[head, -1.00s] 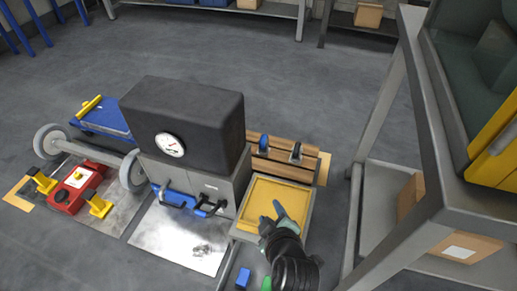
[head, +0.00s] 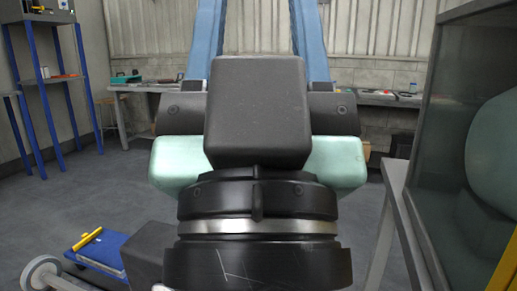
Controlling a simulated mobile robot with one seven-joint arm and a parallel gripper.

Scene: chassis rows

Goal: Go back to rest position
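In the head view, a large part of my own arm stands upright right in front of the camera. It has a black block, mint-green side parts and a black ringed joint with a silver band. My gripper's fingertips cannot be made out, so open or shut does not show. No held object is visible. My arm hides the middle of the view.
At the lower left are a blue tray-like top with a yellow handle (head: 88,239) and a grey wheel (head: 44,277). A glass-fronted cabinet (head: 455,130) stands close at right on a grey stand (head: 400,195). A bench (head: 378,98) and blue-legged rack (head: 42,75) are farther back.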

